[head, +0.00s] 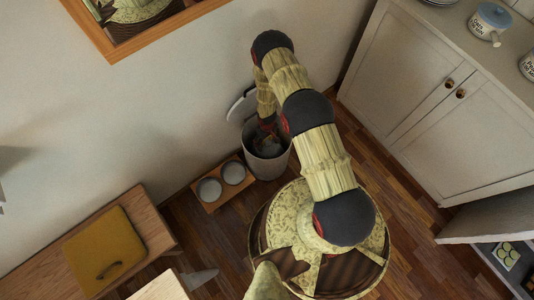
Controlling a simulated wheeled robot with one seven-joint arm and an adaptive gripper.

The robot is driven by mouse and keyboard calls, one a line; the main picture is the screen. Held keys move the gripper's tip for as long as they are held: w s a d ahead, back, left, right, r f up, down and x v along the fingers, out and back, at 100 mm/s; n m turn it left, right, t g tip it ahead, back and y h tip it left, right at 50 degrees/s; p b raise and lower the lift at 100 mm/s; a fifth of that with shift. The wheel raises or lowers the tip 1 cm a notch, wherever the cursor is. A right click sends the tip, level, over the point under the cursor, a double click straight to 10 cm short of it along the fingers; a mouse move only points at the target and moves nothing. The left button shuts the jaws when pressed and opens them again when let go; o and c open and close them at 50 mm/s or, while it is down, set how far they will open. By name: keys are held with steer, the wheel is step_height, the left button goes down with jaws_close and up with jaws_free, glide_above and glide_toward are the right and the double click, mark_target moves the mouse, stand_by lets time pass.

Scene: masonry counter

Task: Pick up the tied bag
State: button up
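A grey bin (270,168) stands on the floor against the wall, with its lid (239,101) raised. My arm reaches over and down to the bin, and my gripper (268,141) is at the bin's mouth, small and partly hidden by my own arm. Something dark and greyish shows inside the bin around the gripper. I cannot make out a tied bag clearly, nor tell bag from fingers there. Whether the fingers are open or shut, or touch anything, cannot be seen.
A wooden stand with two bowls (234,172) sits on the floor left of the bin. A wooden bench with a yellow cushion (106,256) is at lower left. White cabinets (439,95) stand at right. A framed picture (131,20) hangs above.

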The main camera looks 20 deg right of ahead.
steer(key=c, duration=1.7)
jaws_close()
